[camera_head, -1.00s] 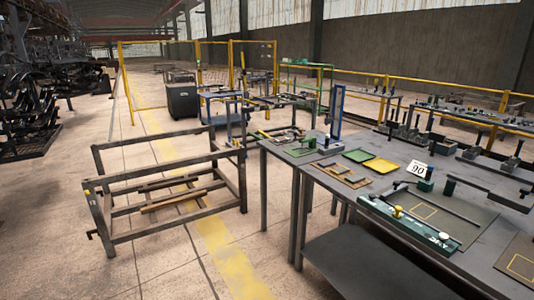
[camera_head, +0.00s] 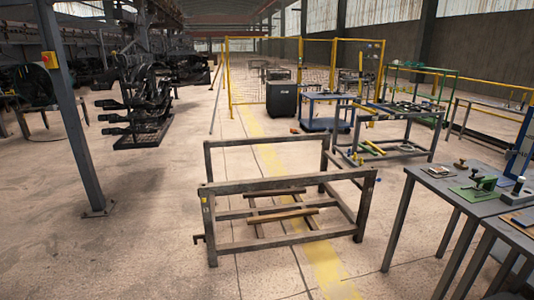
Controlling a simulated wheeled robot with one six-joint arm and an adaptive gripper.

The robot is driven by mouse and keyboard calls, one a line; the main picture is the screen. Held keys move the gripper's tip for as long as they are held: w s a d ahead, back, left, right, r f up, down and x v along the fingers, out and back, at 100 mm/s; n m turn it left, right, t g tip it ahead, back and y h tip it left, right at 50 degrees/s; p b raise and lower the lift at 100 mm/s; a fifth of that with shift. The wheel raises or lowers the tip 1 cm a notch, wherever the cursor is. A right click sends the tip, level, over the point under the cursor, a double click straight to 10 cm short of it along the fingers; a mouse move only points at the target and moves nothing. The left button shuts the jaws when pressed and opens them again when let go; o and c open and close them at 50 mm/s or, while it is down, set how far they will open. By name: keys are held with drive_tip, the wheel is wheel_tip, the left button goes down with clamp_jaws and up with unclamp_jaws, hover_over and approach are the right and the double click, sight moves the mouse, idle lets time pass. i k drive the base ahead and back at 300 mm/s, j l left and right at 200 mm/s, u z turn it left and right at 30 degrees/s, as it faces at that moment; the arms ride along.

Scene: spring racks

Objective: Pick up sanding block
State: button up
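I cannot pick out a sanding block for certain. Several small tools lie on the grey work table (camera_head: 440,190) at the right edge of the view. Among them are a small brown piece (camera_head: 460,163) near the far edge and a green fixture (camera_head: 475,188) with a dark tool on it. They are too small to tell whether one is the sanding block. The rest of the table top is cut off by the frame. My gripper is not in view.
A low, open metal frame rack (camera_head: 290,240) stands on the floor in the middle. A blue cart (camera_head: 325,115) and a dark cabinet (camera_head: 281,100) stand behind it. A grey post (camera_head: 70,110) rises at left. Open floor lies left of the rack and between rack and table.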

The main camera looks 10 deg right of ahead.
sight(462, 166)
drive_tip(key=i+j, duration=0.1)
drive_tip(key=i, duration=1.65)
drive_tip(key=i+z, duration=0.4)
drive_tip(key=i+j+z, duration=0.25)
drive_tip(key=i+z, duration=0.15)
drive_tip(key=i+j+z, duration=0.3)
drive_tip(key=z, duration=0.15)
drive_tip(key=i+j+z, duration=0.6)
drive_tip(key=j, duration=0.15)
drive_tip(key=i+j+z, duration=0.15)
drive_tip(key=j, duration=0.2)
drive_tip(key=j+z, duration=0.2)
drive_tip(key=j, duration=0.15)
drive_tip(key=i+j+z, duration=0.15)
drive_tip(key=j, duration=0.25)
